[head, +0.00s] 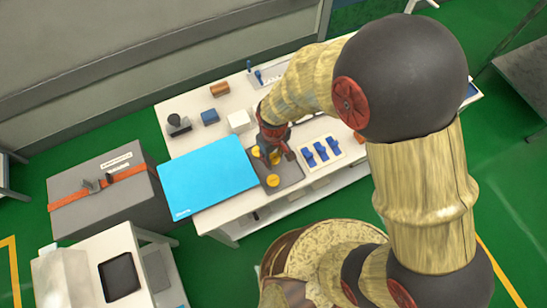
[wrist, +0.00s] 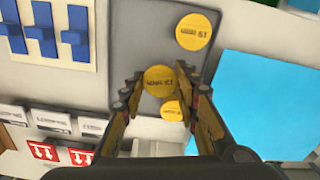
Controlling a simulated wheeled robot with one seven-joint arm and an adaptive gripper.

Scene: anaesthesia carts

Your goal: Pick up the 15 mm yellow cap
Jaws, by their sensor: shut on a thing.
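Three round yellow caps with printed tops show at a dark grey tray (head: 290,178). My gripper (wrist: 159,76) is shut on the middle yellow cap (wrist: 159,80), with one finger on each side of it. I cannot tell whether this cap is clear of the tray. A second yellow cap (wrist: 193,31) lies on the tray on the far side in the wrist view; it is the front one in the head view (head: 272,180). A third yellow cap (wrist: 173,110) lies close to the right finger. The prints are upside down and hard to read.
A blue mat (head: 207,188) lies left of the tray in the head view. A white board with several blue parts (head: 320,152) lies to the right. A white box (head: 239,121), a blue block (head: 210,117) and an orange-brown block (head: 219,89) stand behind.

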